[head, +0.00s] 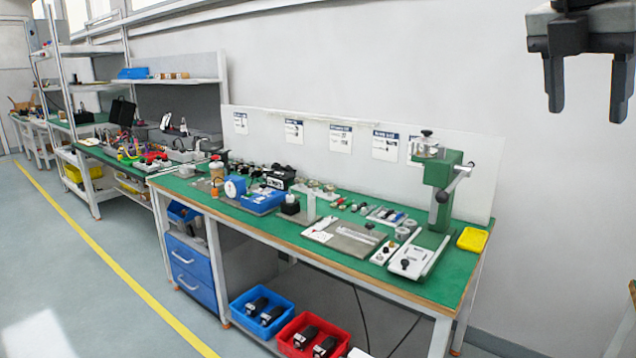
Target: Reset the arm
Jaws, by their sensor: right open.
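My right gripper (586,85) shows at the top right corner of the head view. It is dark grey, its two fingers point down and stand apart, with nothing between them. It hangs high in front of the plain wall, to the upper right of the workbench. My left gripper is not in view. The green-topped workbench (330,262) stands in the middle, and the gripper appears clear of it and of everything on it.
A green press (440,185) stands at the bench's right end, beside a yellow tray (473,240). Several tools and parts cover the bench top. A blue bin (240,309) and a red bin (285,340) sit below. The floor at left, with a yellow line (120,268), is free.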

